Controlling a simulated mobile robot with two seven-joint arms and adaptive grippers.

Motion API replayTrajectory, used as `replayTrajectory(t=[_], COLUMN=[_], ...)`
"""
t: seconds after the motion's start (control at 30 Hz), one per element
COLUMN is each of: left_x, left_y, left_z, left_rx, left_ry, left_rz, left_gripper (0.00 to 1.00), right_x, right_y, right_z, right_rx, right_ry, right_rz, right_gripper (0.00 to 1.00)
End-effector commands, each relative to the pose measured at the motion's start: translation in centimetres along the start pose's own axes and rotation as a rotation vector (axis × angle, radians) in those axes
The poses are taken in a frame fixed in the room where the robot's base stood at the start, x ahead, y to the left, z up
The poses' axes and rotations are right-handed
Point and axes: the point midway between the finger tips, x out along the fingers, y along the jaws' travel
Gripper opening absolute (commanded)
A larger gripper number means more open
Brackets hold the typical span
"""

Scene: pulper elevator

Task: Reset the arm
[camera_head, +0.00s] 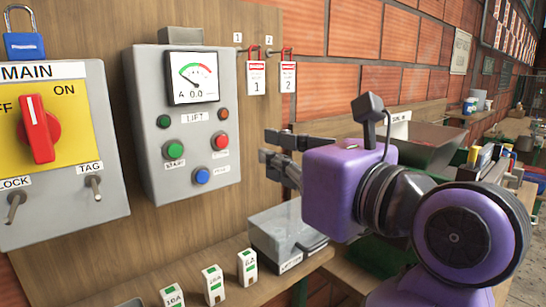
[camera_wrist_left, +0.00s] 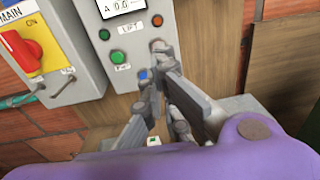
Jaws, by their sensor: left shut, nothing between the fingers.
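My purple left arm's gripper (camera_head: 268,146) is in front of the wooden panel, just right of the grey lift control box (camera_head: 185,120) in the head view. Its fingers are shut with nothing between them. In the left wrist view the fingertips (camera_wrist_left: 151,60) show in front of the lift box, over its lower right part. The lift box has a gauge (camera_head: 193,77), a green start button (camera_head: 174,149), red buttons and a blue button (camera_head: 201,175). The gauge reads about 0.0. My right gripper is not in view.
The main switch box (camera_head: 60,200) with a red handle (camera_head: 38,130) is at left, a blue padlock (camera_head: 24,45) above it. Red lockout tags (camera_head: 256,78) hang on the panel.

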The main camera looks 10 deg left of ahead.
Motion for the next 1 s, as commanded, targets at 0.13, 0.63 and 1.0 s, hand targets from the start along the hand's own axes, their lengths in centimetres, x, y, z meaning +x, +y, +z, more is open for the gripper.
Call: replayTrajectory(t=[0.13,0.63,1.0], left_x=[0.0,-1.7,-5.2], left_y=[0.0,1.4,-6.3], left_z=[0.0,9.1,7.9], left_rx=[0.0,0.119,1.027], left_ry=[0.0,-0.403,-1.117], left_rz=[0.0,0.105,0.363], left_gripper=[0.0,0.0,0.0], right_x=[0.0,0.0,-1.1], right_y=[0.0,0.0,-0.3], right_z=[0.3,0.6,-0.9], right_rx=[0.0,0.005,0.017], right_ry=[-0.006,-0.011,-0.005], right_rz=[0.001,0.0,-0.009], right_gripper=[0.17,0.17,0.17])
